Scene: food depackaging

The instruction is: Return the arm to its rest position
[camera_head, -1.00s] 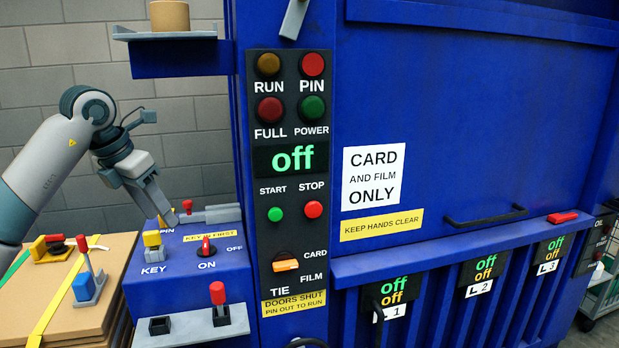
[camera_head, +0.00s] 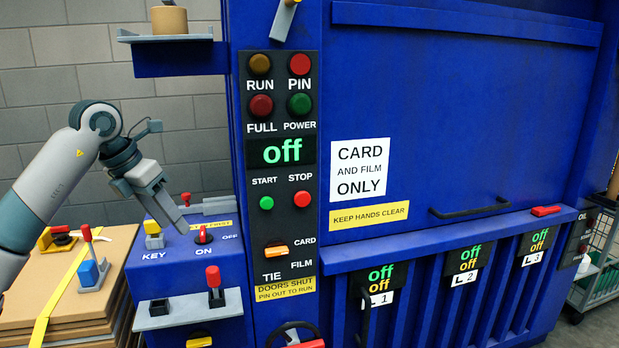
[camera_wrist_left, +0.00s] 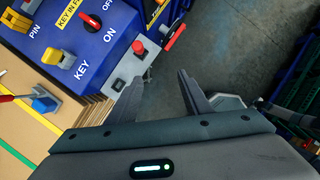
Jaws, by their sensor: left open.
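My left arm comes in from the left in the head view, and its left gripper (camera_head: 172,218) hangs in front of the blue key box (camera_head: 140,281). The yellow key (camera_head: 153,234) and the red switch (camera_head: 203,235) sit on top of that box. In the left wrist view the left gripper (camera_wrist_left: 166,90) has its fingers apart with nothing between them, over the floor. The yellow key (camera_wrist_left: 58,58) and red switch (camera_wrist_left: 92,21) show to its upper left. My right gripper is in neither view.
The blue machine's panel (camera_head: 283,140) reads off. A grey ledge (camera_head: 180,312) with a red-topped lever (camera_head: 214,285) juts below the key box. Stacked cardboard (camera_head: 40,300) with a blue-based lever (camera_head: 92,272) stands at left. A cart (camera_head: 598,270) stands at far right.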

